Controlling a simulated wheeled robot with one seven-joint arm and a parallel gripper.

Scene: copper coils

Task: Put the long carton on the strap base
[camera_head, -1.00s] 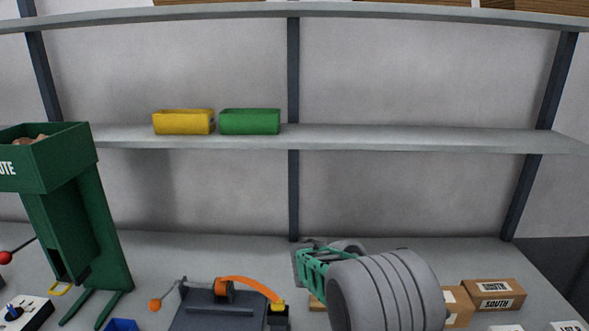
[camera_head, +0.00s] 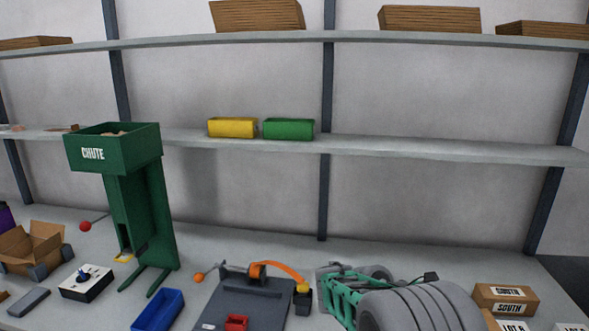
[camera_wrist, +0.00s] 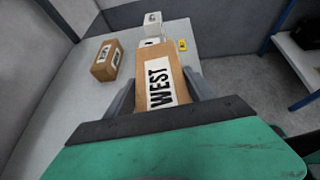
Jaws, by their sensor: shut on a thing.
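A brown carton labelled WEST (camera_wrist: 157,72) is between the fingers of my gripper (camera_wrist: 163,92) in the wrist view, its long side pointing away from me. The gripper is shut on it. In the head view my arm and green gripper body (camera_head: 345,297) are at the lower right, and the held carton is hidden there. The strap base (camera_head: 262,308), a dark grey plate, lies left of my gripper. An orange strap (camera_head: 290,273) arches over its back right part to a dark block with a yellow top (camera_head: 303,291). A red part (camera_head: 236,322) is at its front.
Cartons labelled SOUTH (camera_head: 508,297) and LOT stand to the right of my arm. A blue bin (camera_head: 158,310) and the green chute stand (camera_head: 143,215) are left of the base. Yellow (camera_head: 232,127) and green bins (camera_head: 289,128) sit on the shelf above.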

